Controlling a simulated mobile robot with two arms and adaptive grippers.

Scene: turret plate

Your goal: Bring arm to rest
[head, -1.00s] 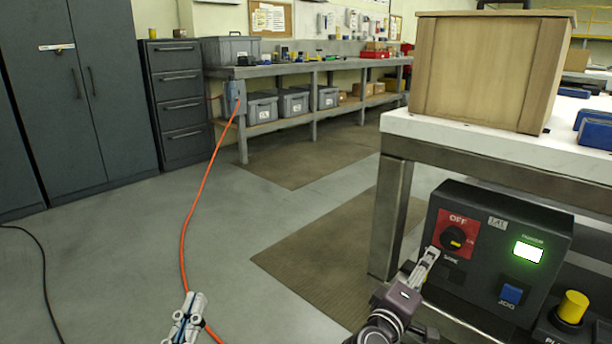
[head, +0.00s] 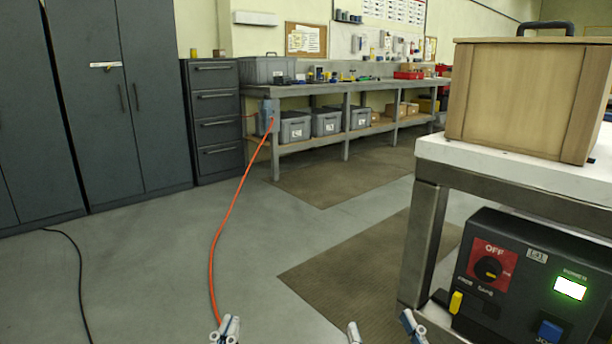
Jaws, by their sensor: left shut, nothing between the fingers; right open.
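My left gripper (head: 226,329) is shut and empty at the bottom edge, left of centre, in front of the floor. My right gripper (head: 383,330) is open and empty at the bottom edge, right of centre. Its two fingertips stand apart, and the rest of it is below the picture. It is left of the dark control box (head: 540,262) and apart from it. The box has a black rotary knob (head: 488,268) on a red plate marked OFF, a lit green-white lamp (head: 570,288) and a blue button (head: 550,331).
A white-topped bench (head: 520,170) on the right carries a wooden case (head: 515,103). A small yellow piece (head: 455,302) shows by the control box. An orange cable (head: 219,243) runs across the floor. Grey cabinets (head: 118,110) stand at the left. The middle floor is clear.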

